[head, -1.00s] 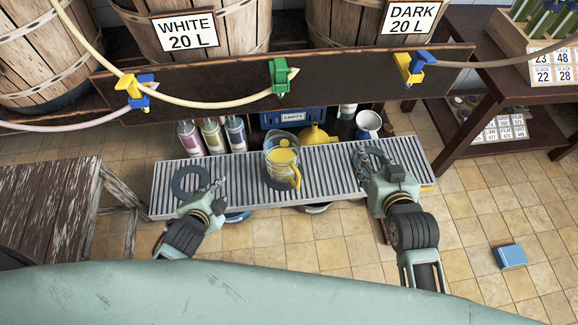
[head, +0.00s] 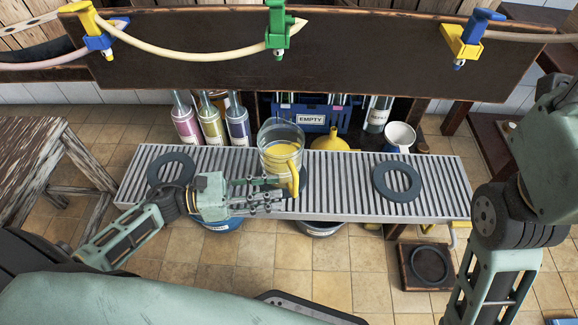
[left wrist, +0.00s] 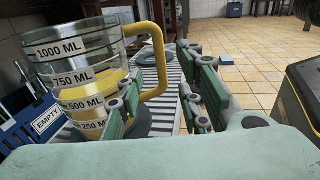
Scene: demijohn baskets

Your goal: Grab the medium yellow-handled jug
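The clear jug (head: 280,138) with a yellow handle (head: 294,180) stands on the slatted metal shelf (head: 335,205), near its middle. It has yellow contents and volume marks up to 1000 ML. In the left wrist view the jug (left wrist: 75,60) is at left, its handle (left wrist: 160,65) reaching right and down between my fingers. My left gripper (head: 275,193) is at the jug's near side with its fingers apart, one on each side of the handle. Contact cannot be told. My right arm is raised at the right edge; its fingers are out of view.
Dark rings lie on the shelf at left (head: 171,170) and right (head: 397,181). A board with taps (head: 350,55) hangs above.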

